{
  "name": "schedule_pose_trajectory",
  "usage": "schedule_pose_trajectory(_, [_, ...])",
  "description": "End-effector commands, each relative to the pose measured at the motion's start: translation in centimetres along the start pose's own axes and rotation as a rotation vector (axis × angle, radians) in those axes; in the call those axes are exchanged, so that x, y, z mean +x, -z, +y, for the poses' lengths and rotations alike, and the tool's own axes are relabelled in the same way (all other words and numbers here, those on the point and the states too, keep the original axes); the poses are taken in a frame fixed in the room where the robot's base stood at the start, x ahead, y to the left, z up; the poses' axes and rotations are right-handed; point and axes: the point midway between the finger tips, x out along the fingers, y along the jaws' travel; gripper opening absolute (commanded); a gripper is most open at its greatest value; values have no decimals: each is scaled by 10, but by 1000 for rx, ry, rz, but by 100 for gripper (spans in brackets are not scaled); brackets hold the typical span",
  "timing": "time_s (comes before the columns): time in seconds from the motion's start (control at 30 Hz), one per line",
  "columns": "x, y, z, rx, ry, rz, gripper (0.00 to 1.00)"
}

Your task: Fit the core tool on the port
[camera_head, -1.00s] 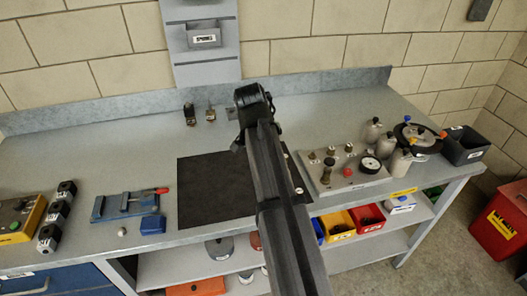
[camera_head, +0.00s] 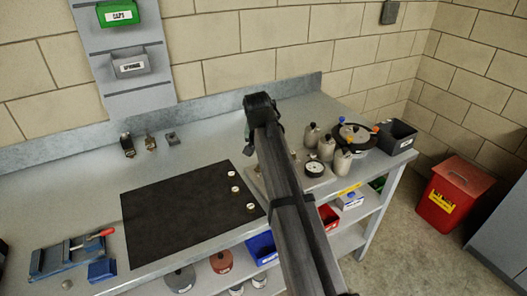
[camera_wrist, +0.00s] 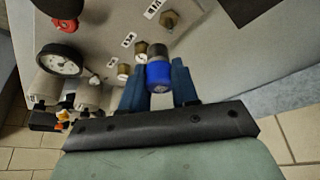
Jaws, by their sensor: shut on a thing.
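In the wrist view my gripper (camera_wrist: 158,86) is shut on a blue cylinder (camera_wrist: 158,76), which looks like the core tool, held between two blue fingers. A brass fitting (camera_wrist: 157,51) shows right beyond its far end. I cannot tell whether they touch or are joined. The grey panel (camera_wrist: 100,22) carries another brass hex fitting (camera_wrist: 171,19), farther off, and a smaller brass one (camera_wrist: 123,71), with small white labels beside them. I cannot tell which is the port. In the head view my arm hides the gripper and most of the panel.
A gauge (camera_wrist: 61,61) and a red knob (camera_wrist: 67,24) stand on the panel.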

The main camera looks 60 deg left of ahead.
Motion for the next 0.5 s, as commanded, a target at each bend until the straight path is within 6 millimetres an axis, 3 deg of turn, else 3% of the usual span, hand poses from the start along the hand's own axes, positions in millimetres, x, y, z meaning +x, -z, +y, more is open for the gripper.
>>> schedule_pose_trajectory(0.2, [-1, 7, -16, -221, 93, 0, 0])
schedule_pose_trajectory(0.5, [-2, 9, -20, -403, 168, 0, 0])
